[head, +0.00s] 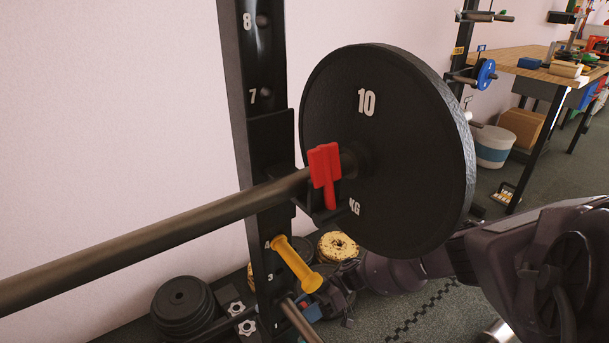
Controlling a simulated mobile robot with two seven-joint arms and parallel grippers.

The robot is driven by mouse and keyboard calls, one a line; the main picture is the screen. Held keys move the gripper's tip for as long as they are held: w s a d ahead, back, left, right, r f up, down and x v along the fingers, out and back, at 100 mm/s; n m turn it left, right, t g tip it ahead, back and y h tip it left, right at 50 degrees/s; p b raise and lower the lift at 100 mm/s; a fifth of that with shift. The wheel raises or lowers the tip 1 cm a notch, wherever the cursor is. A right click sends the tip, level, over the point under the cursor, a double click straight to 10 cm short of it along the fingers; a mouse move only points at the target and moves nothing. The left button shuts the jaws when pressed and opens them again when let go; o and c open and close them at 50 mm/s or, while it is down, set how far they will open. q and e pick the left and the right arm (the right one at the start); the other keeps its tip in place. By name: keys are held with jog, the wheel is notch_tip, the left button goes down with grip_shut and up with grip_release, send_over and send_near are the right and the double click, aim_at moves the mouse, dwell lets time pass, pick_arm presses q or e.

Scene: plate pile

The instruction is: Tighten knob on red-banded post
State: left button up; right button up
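A black upright post (263,120) with white numbers stands left of centre. No red band shows clearly on it. Two light grey star-shaped pieces, an upper one (236,308) and a lower one (247,327), show low down just left of the post; they look like knobs, but I cannot tell what they are fixed to. My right arm comes in from the right, passing below the large plate. Its dark end, apparently my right gripper (343,286), is low behind the yellow-handled pin, partly hidden; its fingers cannot be made out. My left gripper is not in view.
A barbell (150,235) crosses in front of the post, carrying a black 10 KG plate (385,120) and a red clip (325,170). A yellow pin (297,264) juts from the post. Black plates (183,306) and yellow discs (337,246) lie low behind. A workbench (520,64) stands back right.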

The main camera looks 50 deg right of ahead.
jog(key=o, duration=0.9)
jog(key=shift+d, duration=0.1)
jog(key=v, duration=1)
jog(key=shift+s+d, duration=0.15)
jog(key=shift+d, duration=0.25)
